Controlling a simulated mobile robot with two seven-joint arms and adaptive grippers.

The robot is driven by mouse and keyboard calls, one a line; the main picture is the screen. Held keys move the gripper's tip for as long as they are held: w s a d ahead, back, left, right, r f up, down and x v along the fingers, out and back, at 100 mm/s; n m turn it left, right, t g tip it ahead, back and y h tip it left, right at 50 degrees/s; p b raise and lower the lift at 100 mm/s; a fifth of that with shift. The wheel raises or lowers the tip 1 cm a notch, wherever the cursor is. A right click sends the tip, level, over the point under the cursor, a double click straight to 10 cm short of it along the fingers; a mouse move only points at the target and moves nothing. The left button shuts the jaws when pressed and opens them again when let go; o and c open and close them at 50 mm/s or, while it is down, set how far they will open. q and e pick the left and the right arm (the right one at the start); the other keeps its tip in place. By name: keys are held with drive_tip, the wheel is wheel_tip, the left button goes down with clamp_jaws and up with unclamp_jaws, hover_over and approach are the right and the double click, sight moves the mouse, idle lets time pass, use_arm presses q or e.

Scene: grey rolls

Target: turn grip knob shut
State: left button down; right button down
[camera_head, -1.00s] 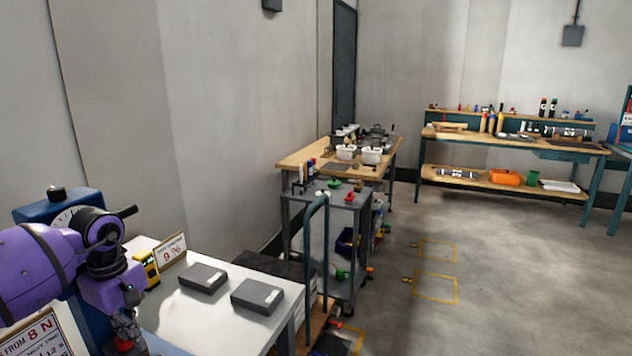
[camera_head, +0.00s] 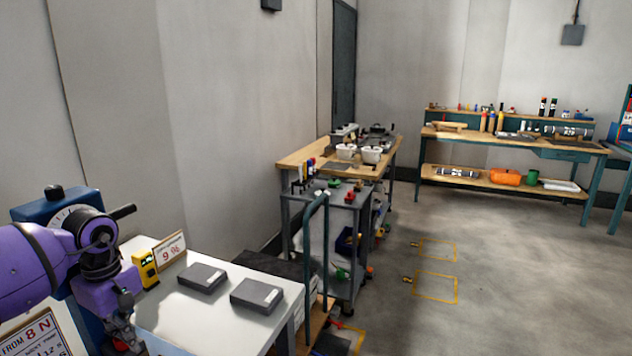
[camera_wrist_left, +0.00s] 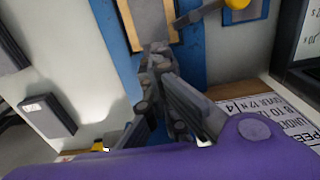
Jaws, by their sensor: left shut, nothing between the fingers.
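My left gripper (camera_head: 128,338) hangs low beside the blue machine at the left edge, partly cut by the purple wrist. In the left wrist view its fingers (camera_wrist_left: 158,58) are shut and empty in front of the machine's blue face (camera_wrist_left: 118,45). A dark rod (camera_wrist_left: 200,12) with a yellow end (camera_wrist_left: 238,3) shows at the top of that view, apart from the fingers. The blue machine (camera_head: 35,210) carries a round dial and a black top knob (camera_head: 54,192). I cannot tell which part is the grip knob. My right gripper is out of view.
A white table (camera_head: 185,320) beside the machine holds two grey boxes (camera_head: 203,278) (camera_head: 257,296), a yellow device (camera_head: 146,268) and a "9 %" sign (camera_head: 169,250). A grey cart (camera_head: 330,200) stands behind it. The floor at right is mostly clear.

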use_arm(q)
drive_tip(key=shift+s+a+f, duration=0.15)
drive_tip(key=shift+f, duration=0.1)
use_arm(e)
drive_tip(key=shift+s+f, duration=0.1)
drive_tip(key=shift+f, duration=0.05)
use_arm(q)
drive_tip(key=shift+s, duration=0.1)
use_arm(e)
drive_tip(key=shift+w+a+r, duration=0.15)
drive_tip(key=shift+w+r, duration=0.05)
